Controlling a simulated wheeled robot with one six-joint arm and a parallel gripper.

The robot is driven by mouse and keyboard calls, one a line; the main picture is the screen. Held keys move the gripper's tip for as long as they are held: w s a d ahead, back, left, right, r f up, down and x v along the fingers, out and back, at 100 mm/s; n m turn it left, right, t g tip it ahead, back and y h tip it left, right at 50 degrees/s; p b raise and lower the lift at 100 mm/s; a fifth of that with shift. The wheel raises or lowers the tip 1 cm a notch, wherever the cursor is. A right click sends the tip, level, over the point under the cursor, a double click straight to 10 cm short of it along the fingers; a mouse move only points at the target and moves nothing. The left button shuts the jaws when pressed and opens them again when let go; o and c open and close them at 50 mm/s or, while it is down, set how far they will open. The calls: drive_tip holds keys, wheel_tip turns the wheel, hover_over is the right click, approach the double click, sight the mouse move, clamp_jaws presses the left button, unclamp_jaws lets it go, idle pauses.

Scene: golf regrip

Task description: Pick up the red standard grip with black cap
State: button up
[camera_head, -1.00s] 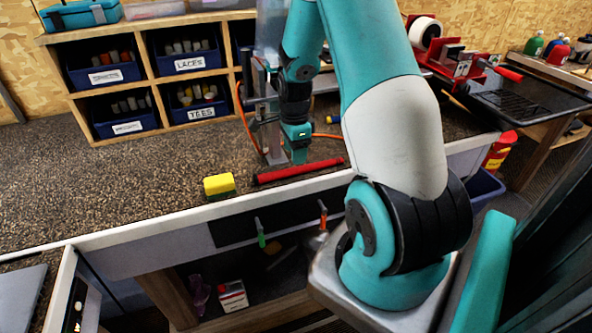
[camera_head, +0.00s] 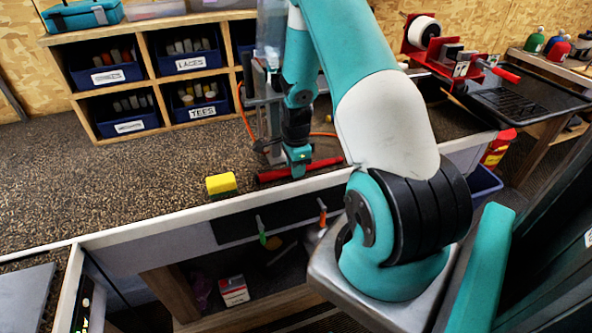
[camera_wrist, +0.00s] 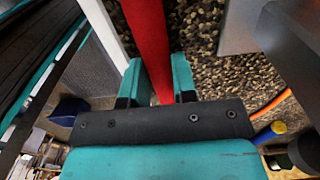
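The red grip (camera_head: 270,175) lies along the front part of the workbench in the head view, partly hidden behind my gripper. Its black cap cannot be made out. My gripper (camera_head: 300,173) points down over the middle of the grip, low at the bench top. In the wrist view the red grip (camera_wrist: 148,35) runs from the top edge down between the two teal fingers of my gripper (camera_wrist: 158,80). The fingers are apart, one on each side of it. Whether they touch it cannot be told.
A wooden shelf with labelled blue bins (camera_head: 128,122) stands behind. A metal stand with an orange hose is close behind my gripper. The bench left of the sponge is clear.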

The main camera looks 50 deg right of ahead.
drive_tip(key=shift+r, duration=0.1)
idle(0.3)
drive_tip(key=shift+r+b, duration=0.55)
drive_tip(key=shift+r, duration=0.25)
drive_tip(key=shift+s+a+r+b, duration=0.3)
drive_tip(key=shift+s+r+b, duration=0.2)
drive_tip(key=shift+r+b, duration=0.15)
drive_tip(key=s+a+b, duration=0.4)
drive_tip(key=s+a, duration=0.2)
drive_tip(key=s, duration=0.4)
drive_tip(key=shift+s+a, duration=0.15)
drive_tip(key=shift+a, duration=0.05)
drive_tip(key=s+p, duration=0.1)
drive_tip(key=p, duration=0.4)
drive_tip(key=s+a+p, duration=0.1)
drive_tip(key=p, duration=0.4)
drive_tip(key=s+a+p, duration=0.1)
drive_tip(key=s+p, duration=0.1)
drive_tip(key=p, duration=0.3)
drive_tip(key=shift+a+r, duration=0.2)
drive_tip(key=shift+r, duration=0.05)
